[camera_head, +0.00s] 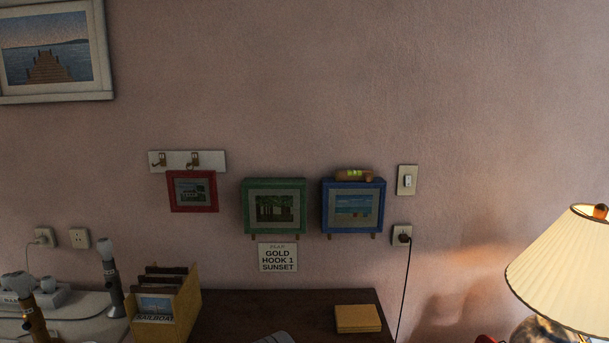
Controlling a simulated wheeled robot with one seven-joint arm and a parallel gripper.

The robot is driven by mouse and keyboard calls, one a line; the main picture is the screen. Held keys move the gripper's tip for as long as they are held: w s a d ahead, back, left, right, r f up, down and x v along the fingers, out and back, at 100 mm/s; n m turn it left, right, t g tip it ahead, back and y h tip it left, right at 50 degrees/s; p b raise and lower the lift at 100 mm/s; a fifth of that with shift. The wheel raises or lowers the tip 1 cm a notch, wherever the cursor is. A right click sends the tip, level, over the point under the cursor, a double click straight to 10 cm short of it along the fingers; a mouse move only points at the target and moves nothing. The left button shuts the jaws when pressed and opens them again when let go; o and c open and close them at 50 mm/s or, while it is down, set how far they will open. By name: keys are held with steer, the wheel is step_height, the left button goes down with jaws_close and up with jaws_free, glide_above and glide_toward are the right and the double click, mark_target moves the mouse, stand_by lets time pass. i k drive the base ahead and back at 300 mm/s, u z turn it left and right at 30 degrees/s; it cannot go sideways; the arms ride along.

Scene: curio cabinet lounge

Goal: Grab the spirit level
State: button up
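The spirit level (354,175) is a small orange-brown bar with a bright green-yellow vial. It lies on top of the blue picture frame (325,206), near the wall, toward the frame's right side. Nothing covers it from this view. I cannot make out my gripper in this view.
A green frame (247,207) is left of the blue one; a red frame (193,208) hangs below a hook rack (210,161). Below are a dark tabletop (236,303), a yellow box (182,308), a yellow block (358,319), and a lamp (567,265) at right with a nearby cord (405,290).

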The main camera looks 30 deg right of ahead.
mark_target(340, 175)
steer(key=u, duration=0.4)
steer(key=i, duration=1.3)
steer(key=z, duration=0.75)
